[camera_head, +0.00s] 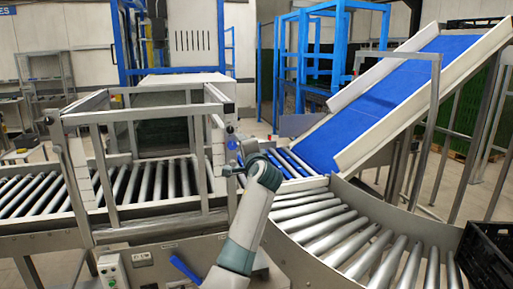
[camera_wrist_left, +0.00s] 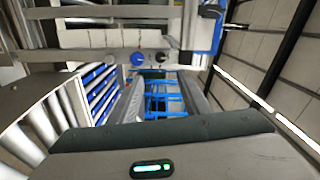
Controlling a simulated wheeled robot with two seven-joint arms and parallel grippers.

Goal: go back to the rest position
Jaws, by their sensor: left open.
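My left arm rises from the bottom middle of the head view. Its left gripper (camera_head: 232,169) is a small dark shape at the arm's upper end, in front of the rollers near the frame's right post. It is open, and I see nothing held in it. The left wrist view shows a grey housing of my own with a green light across the bottom; fingertips are not clear there. My right gripper is in neither view.
A metal frame (camera_head: 128,114) stands over the straight roller conveyor (camera_head: 150,183) at left. A curved roller conveyor (camera_head: 345,232) runs at right, below a sloping blue belt (camera_head: 385,100). A black crate (camera_head: 487,252) is at the right edge. A control box (camera_head: 111,270) stands at lower left.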

